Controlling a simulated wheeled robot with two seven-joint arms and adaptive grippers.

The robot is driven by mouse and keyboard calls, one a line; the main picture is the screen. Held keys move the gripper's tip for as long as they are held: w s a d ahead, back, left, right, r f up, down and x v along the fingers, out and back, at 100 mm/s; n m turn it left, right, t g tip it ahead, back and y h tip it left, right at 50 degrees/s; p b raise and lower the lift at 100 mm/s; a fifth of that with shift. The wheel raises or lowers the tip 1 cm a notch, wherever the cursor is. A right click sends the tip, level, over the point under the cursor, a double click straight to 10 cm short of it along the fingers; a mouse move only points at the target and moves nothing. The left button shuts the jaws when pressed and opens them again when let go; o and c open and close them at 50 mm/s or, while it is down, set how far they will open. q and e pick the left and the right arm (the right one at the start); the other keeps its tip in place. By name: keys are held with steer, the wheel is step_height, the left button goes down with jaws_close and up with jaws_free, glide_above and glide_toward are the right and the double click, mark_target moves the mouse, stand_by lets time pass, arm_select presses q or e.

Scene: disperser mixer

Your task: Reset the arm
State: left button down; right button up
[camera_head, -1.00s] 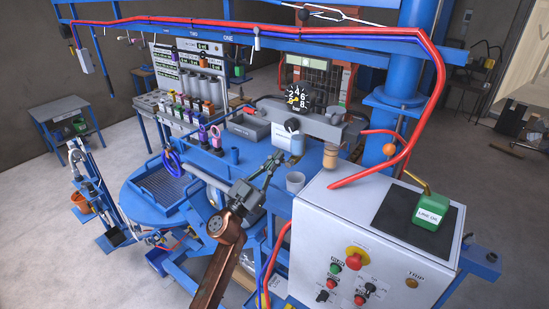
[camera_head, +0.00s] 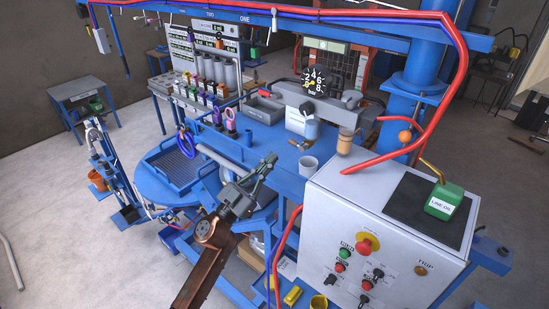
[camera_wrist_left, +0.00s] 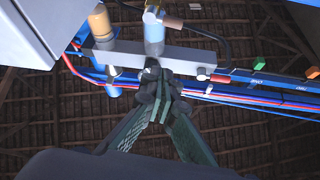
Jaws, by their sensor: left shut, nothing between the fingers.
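My left gripper (camera_head: 268,163) reaches up from the lower left of the head view. Its fingers are together and hold nothing. The fingertips appear in front of the blue bench (camera_head: 262,141), left of a grey cup (camera_head: 308,166); I cannot tell the gap. In the left wrist view the finger pads meet at the tips (camera_wrist_left: 163,82), seen below a grey bar with an orange-brown cylinder and a blue-and-clear one. My right gripper is not in view.
A white control cabinet (camera_head: 330,222) with buttons and a green oil can (camera_head: 444,201) stands at right. A pressure gauge (camera_head: 315,82) is at the back. A blue tray (camera_head: 182,165) is left of the gripper. Red hoses run overhead. Open floor (camera_head: 70,215) lies at left.

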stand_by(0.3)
